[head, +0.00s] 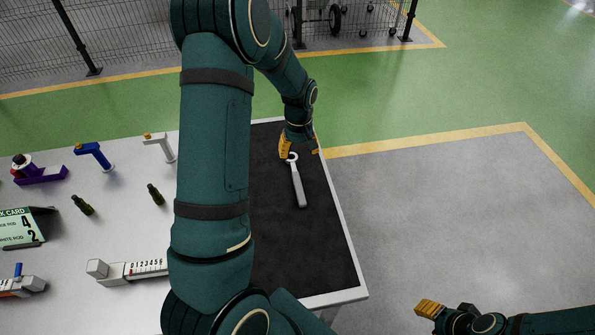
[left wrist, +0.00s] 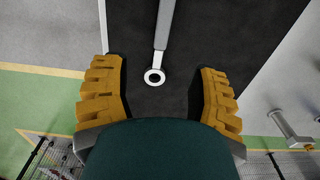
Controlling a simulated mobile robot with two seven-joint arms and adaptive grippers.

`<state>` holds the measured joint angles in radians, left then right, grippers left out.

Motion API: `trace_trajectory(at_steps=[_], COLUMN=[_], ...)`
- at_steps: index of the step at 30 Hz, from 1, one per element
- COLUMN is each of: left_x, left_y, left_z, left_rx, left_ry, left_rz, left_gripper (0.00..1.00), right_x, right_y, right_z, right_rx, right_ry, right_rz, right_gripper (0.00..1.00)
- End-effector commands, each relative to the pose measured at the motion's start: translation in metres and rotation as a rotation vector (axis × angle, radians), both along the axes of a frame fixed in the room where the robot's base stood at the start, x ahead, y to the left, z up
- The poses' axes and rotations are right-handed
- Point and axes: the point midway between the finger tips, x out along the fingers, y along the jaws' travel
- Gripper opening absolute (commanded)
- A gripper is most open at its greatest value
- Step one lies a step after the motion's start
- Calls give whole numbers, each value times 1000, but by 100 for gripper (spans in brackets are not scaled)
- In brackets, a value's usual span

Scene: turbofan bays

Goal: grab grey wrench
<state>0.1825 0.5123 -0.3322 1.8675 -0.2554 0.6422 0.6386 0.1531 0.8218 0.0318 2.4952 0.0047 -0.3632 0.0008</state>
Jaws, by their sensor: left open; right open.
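The grey wrench (head: 299,184) lies on the black mat (head: 325,240) near the table's right edge, its ring end toward the back. In the left wrist view, the wrench (left wrist: 163,30) runs from the top edge down to its ring, which sits between my left gripper's fingers. My left gripper (head: 299,148) is over the mat at the ring end, and it also shows in the left wrist view (left wrist: 163,92) with its yellow fingers wide apart, nothing held. My right gripper (head: 432,312) is open and empty at the lower right, away from the table over the grey floor.
Left of the mat, the white table (head: 125,215) holds a blue tool (head: 95,153), a white tool (head: 160,146), dark green pieces (head: 82,204), a numbered bar (head: 135,270) and a card sign (head: 20,228). My left arm hides part of the mat and table. Floor to the right is clear.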

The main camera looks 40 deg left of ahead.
Motion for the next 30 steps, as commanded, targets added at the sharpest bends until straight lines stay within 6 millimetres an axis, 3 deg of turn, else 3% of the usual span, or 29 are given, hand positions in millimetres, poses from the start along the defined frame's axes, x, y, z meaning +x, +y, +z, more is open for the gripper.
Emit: trace_trajectory(at_steps=[5, 15, 25, 30], left_x=[0, -1, -3, -7], left_y=[0, 0, 0, 1], left_z=[-9, -70, -95, -120], left_rx=[0, -1, -2, -2], left_ry=[1, 3, 3, 3], left_rz=[0, 0, -1, 1], left_gripper=[60, 60, 60, 60], right_x=[-1, 0, 0, 0], right_y=[-1, 0, 0, -1], right_z=[0, -2, -1, 2], right_rx=[0, -1, -1, 0], right_ry=[2, 1, 1, 1], right_rz=[-2, -1, -1, -1], right_gripper=[47, 47, 47, 47])
